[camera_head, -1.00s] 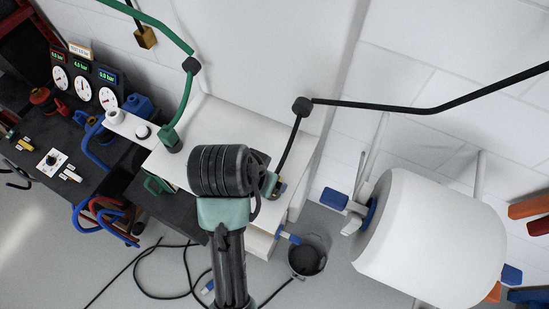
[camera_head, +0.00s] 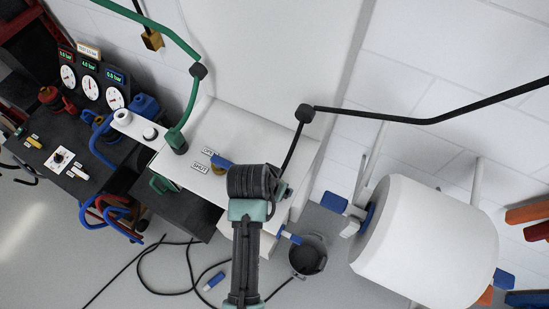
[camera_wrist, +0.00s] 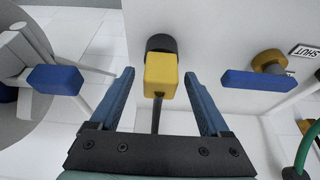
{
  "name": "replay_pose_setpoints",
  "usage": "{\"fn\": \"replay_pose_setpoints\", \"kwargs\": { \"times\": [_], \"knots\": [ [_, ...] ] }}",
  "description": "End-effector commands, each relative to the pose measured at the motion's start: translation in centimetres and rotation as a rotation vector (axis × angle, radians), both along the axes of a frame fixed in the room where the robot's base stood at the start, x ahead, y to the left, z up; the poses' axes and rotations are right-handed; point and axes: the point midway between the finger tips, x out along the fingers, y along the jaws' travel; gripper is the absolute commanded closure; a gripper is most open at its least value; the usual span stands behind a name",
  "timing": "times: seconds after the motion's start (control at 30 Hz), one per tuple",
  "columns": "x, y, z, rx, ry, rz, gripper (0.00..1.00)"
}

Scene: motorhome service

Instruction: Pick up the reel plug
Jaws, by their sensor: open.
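In the wrist view a yellow block (camera_wrist: 160,75), which looks like the reel plug, stands between the fingertips of my gripper (camera_wrist: 158,74). A black round part is behind it against a white surface, and a thin black cable or rod runs from it toward the camera. The blue fingers are open, one on each side, with gaps visible; I see no grip. How far the block lies beyond the tips is hard to tell. In the head view my arm's dark end (camera_head: 254,184) is over the white cabinet's front edge and hides the block and fingers.
A blue-handled valve (camera_wrist: 258,82) with a SHUT label is right of the fingers. A white drum (camera_head: 430,245) stands right, a dark bucket (camera_head: 308,256) beside it. A jointed black boom (camera_head: 420,121) reaches over the cabinet (camera_head: 230,128). Black cable and a small blue piece (camera_head: 214,281) lie on the floor.

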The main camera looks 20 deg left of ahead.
Motion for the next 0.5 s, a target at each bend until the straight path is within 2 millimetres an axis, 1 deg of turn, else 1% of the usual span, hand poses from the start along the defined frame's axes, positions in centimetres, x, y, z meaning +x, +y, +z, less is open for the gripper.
{"fn": "replay_pose_setpoints", "kwargs": {
  "times": [0.13, 0.17, 0.2, 0.27, 0.3, 0.47, 0.5],
  "knots": [
    [0.02, -0.01, 0.00, 0.000, 0.000, 0.000, 0.20],
    [0.02, -0.01, 0.00, 0.000, 0.000, 0.000, 0.22],
    [0.02, -0.01, 0.01, 0.000, 0.000, 0.000, 0.29],
    [0.01, 0.00, 0.02, 0.000, 0.000, 0.000, 0.40],
    [0.01, 0.00, 0.02, 0.000, 0.000, 0.000, 0.47],
    [0.00, 0.00, 0.02, 0.000, 0.000, 0.000, 0.76],
    [0.00, 0.00, 0.02, 0.000, 0.000, 0.000, 0.83]
  ]
}}
